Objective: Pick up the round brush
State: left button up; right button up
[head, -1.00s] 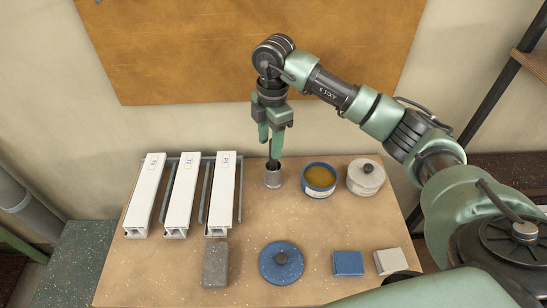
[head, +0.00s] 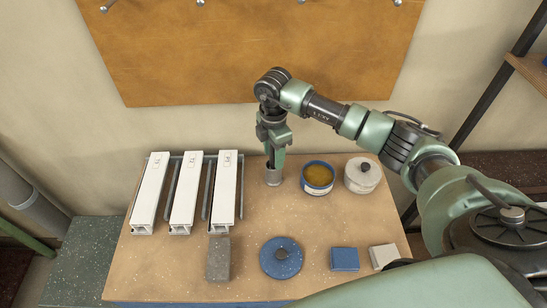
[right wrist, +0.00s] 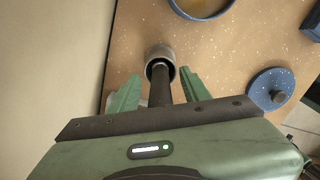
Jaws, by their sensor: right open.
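The round brush (right wrist: 160,92) shows as a dark upright handle standing in a small grey metal cup (head: 273,181); its lower end is hidden in the cup. In the right wrist view the cup (right wrist: 160,56) lies just beyond the fingertips. My right gripper (head: 273,155) is above the cup, pointing down. Its two green fingers are open, one on each side of the handle, with a gap on both sides in the right wrist view (right wrist: 161,88). My left gripper is not in view.
Three white profiles (head: 184,195) lie at left. In front are a grey block (head: 218,259), a round blue lid (head: 281,258), a blue box (head: 344,259) and a pale box (head: 383,257).

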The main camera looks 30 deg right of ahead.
grip_shut()
notch_tip(320, 180, up, 10)
jog(key=b, duration=0.3)
jog(key=shift+f, duration=0.15)
jog(key=shift+r, duration=0.2)
